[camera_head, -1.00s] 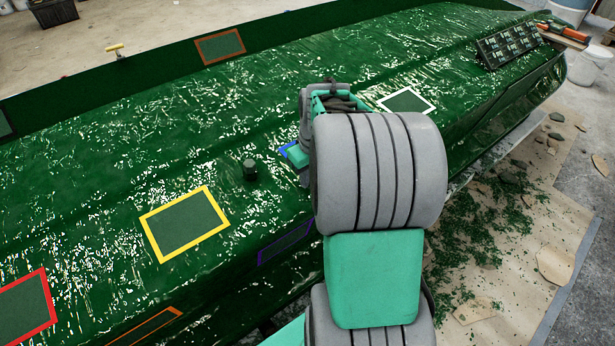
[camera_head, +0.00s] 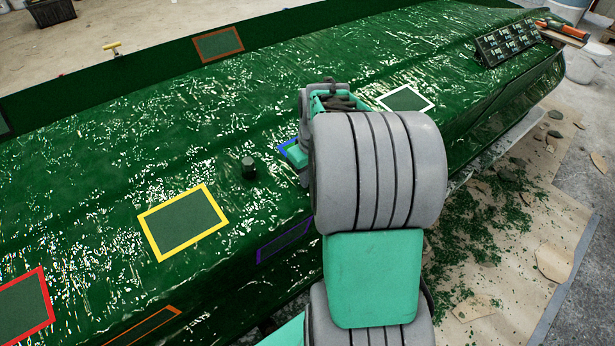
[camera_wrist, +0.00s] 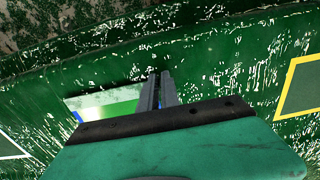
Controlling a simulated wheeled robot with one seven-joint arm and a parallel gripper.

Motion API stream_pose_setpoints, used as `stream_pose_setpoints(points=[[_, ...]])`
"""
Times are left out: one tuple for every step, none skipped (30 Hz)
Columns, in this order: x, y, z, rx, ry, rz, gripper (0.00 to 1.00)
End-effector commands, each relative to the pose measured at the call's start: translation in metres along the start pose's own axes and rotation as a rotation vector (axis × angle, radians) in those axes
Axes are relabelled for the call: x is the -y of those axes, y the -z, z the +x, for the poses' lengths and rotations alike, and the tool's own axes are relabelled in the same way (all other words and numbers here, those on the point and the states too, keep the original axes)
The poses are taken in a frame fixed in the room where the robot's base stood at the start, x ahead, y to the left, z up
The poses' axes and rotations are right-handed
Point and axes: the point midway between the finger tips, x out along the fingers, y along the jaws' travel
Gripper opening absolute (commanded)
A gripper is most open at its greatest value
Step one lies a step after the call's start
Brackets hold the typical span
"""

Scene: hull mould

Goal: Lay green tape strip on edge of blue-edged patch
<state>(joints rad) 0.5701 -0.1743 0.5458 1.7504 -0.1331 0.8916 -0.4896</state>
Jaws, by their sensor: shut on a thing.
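The blue-edged patch (camera_head: 284,147) lies on the green hull and is mostly hidden behind my arm; only a bit of blue edge shows. In the wrist view a corner of its blue edge (camera_wrist: 77,116) shows left of my gripper (camera_wrist: 160,77). The two fingers are close together, pointing down at the hull beside the patch. A bright green strip (camera_wrist: 122,107) shows at the left of the fingers, against a pale area; my gripper is shut on it. The wrist housing hides its near part, and I cannot tell whether it touches the patch.
A yellow-edged patch (camera_head: 185,223), a white-edged patch (camera_head: 406,101), a purple-edged patch (camera_head: 284,240) and a red-edged patch (camera_head: 22,310) lie on the hull. A short dark peg (camera_head: 249,167) stands up nearby. A dark rack (camera_head: 508,42) sits at the far right end.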

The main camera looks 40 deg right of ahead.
Motion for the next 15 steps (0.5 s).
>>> stream_pose_setpoints(points=[[0.0, 0.0, 0.0011, 0.0, 0.0, 0.0, 0.0], [0.0, 0.0, 0.0014, 0.0, 0.0, 0.0, 0.0], [0.0, 0.0, 0.0019, 0.0, 0.0, 0.0, 0.0], [0.0, 0.0, 0.0023, 0.0, 0.0, 0.0, 0.0], [0.0, 0.0, 0.0026, 0.0, 0.0, 0.0, 0.0], [0.0, 0.0, 0.0031, 0.0, 0.0, 0.0, 0.0], [0.0, 0.0001, 0.0035, 0.0, 0.0, 0.0, 0.0], [0.0, 0.0, 0.0039, 0.0, 0.0, 0.0, 0.0], [0.0, 0.0, 0.0043, 0.0, 0.0, 0.0, 0.0], [0.0, 0.0001, 0.0047, 0.0, 0.0, 0.0, 0.0], [0.0, 0.0, 0.0051, 0.0, 0.0, 0.0, 0.0], [0.0, 0.0001, 0.0056, 0.0, 0.0, 0.0, 0.0], [0.0, 0.0, 0.0059, 0.0, 0.0, 0.0, 0.0], [0.0, 0.0001, 0.0063, 0.0, 0.0, 0.0, 0.0], [0.0, 0.0, 0.0068, 0.0, 0.0, 0.0, 0.0]])
